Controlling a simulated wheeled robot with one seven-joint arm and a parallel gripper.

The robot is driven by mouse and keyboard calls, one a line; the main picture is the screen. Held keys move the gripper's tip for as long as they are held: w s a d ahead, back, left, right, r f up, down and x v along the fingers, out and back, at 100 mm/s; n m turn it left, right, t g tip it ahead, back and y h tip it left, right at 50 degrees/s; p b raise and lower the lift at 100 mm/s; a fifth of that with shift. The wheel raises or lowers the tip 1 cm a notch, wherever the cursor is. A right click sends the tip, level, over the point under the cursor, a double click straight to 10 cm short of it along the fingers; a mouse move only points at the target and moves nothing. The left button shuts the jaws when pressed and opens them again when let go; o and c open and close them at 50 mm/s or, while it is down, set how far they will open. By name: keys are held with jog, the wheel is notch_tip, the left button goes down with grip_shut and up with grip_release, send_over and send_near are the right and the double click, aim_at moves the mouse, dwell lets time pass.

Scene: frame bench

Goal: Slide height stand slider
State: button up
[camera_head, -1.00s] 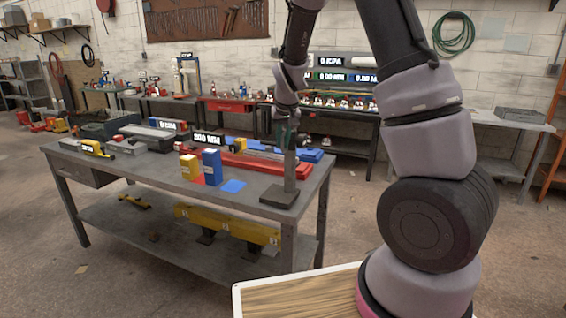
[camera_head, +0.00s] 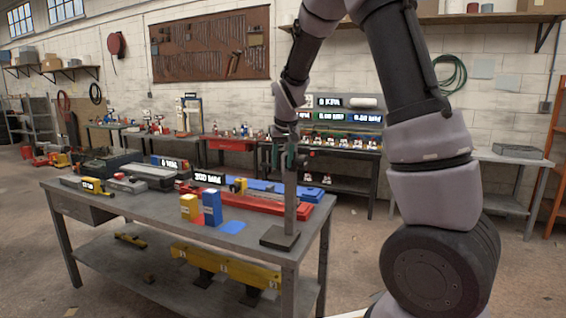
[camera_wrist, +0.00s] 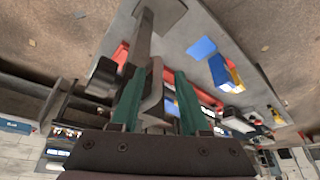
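The height stand has a dark flat base (camera_head: 281,238) on the bench's right front corner and an upright grey post (camera_head: 291,200). In the wrist view the post (camera_wrist: 143,42) runs up the picture to its base (camera_wrist: 160,12). My gripper (camera_head: 285,160) is high on the post, pointing down. In the wrist view my gripper (camera_wrist: 158,72) has its two green fingers apart, with a curved grey piece (camera_wrist: 152,98) between them, seemingly part of the slider. Gaps show beside this piece. A dark block (camera_wrist: 102,78) sits just left of the fingers. In the head view the gripper hides the slider.
The bench (camera_head: 125,207) also holds a blue box (camera_head: 212,207), a yellow box (camera_head: 190,207), a blue flat square (camera_head: 232,227), a long red tool (camera_head: 250,203) and display instruments. A yellow beam (camera_head: 225,265) lies on its lower shelf. Floor in front is clear.

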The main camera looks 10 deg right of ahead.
jog(key=shift+d, duration=0.1)
jog(key=v, duration=1)
jog(key=shift+r, duration=0.35)
jog(key=shift+s, duration=0.15)
jog(key=s+d+r+m+t+y, duration=0.1)
jog(key=s+d+r+m, duration=0.1)
jog(key=s, duration=1.1)
jog(key=s+d+r+m+t+y, duration=0.1)
jog(key=s+d+r, duration=0.1)
jog(key=s, duration=1.1)
jog(key=shift+d+r+m+t, duration=0.3)
jog(key=shift+d+r+m, duration=0.1)
jog(key=shift+d, duration=0.5)
